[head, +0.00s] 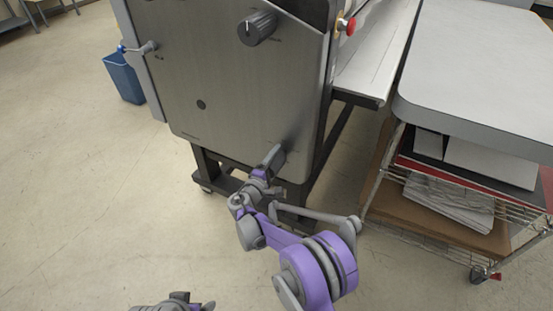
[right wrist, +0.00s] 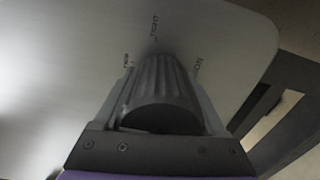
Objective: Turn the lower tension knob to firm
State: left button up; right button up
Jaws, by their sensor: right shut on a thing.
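The lower tension knob (right wrist: 160,92) is dark grey and ridged, and sits on the pale panel of the laminator. In the right wrist view it stands between the two fingers of my right gripper (right wrist: 165,110), which is shut on it. Small labels are printed around the knob, one straight above it and one to each side; they are too blurred to read surely. In the head view my right gripper (head: 274,158) is at the panel's lower right corner and hides the lower knob. Part of my left arm shows at the bottom edge; its fingers cannot be made out.
An upper dark knob (head: 257,28) is on the same steel panel (head: 225,75). A red button (head: 346,25) is at the machine's upper right. A cart (head: 480,75) with loaded shelves stands close on the right. A blue bin (head: 124,78) is behind left. The left floor is clear.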

dwell(0.5)
jog(key=o, duration=1.3)
jog(key=shift+s, duration=0.1)
jog(key=p+v, duration=0.1)
jog(key=v, duration=0.9)
jog(key=shift+s+a, duration=0.25)
jog(key=shift+s, duration=0.05)
